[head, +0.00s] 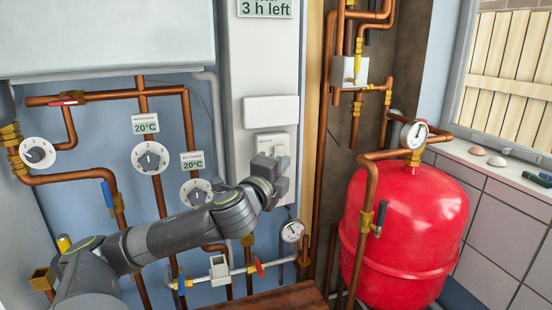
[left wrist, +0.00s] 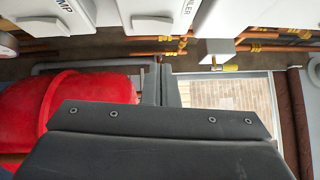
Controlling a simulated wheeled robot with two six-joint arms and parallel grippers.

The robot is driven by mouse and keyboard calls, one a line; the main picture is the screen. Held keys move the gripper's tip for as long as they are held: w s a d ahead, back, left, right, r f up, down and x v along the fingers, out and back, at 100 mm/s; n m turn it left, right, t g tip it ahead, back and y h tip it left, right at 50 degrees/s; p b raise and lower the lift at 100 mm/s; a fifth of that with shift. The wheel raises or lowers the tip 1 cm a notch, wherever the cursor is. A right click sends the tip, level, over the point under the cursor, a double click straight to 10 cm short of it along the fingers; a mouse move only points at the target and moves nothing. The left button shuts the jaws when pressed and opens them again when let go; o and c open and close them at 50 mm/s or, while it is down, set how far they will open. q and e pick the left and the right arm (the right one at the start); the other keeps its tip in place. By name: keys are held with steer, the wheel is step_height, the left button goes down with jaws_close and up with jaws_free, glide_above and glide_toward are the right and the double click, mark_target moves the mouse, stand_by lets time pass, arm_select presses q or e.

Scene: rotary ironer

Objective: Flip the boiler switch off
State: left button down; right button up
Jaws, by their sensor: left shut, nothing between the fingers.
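The boiler switch (left wrist: 160,14) is a white box labelled BOILER at the top of the left wrist view, with a white rocker on its face. In the head view a white switch box (head: 282,141) on the white panel is partly covered by my left gripper (head: 272,164); its label is too small to read. My left gripper is shut and empty, right in front of that box. I cannot tell whether it touches it. In the left wrist view the gripper's dark body (left wrist: 160,122) fills the lower middle. My right gripper is not in view.
Another white switch box, labelled with letters ending in MP (left wrist: 45,14), sits beside the boiler switch. Copper pipes (head: 318,150), round dials (head: 151,158) and a gauge (head: 292,231) surround the panel. A red tank (head: 405,220) stands on the right.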

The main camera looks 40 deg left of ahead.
mark_target(282, 151)
arm_select(q)
steer(key=a, duration=0.1)
steer(key=w+a, duration=0.1)
steer(key=a+p, duration=0.1)
steer(key=shift+w+a+r, duration=0.15)
steer(key=shift+w+r, duration=0.05)
steer(key=shift+r, duration=0.1)
steer(key=shift+w+a, duration=0.1)
steer(key=shift+f, duration=0.1)
steer(key=shift+a+r+g+p, duration=0.1)
steer(key=shift+r+g+p, duration=0.25)
steer(key=shift+p, duration=0.4)
steer(key=shift+f, duration=0.2)
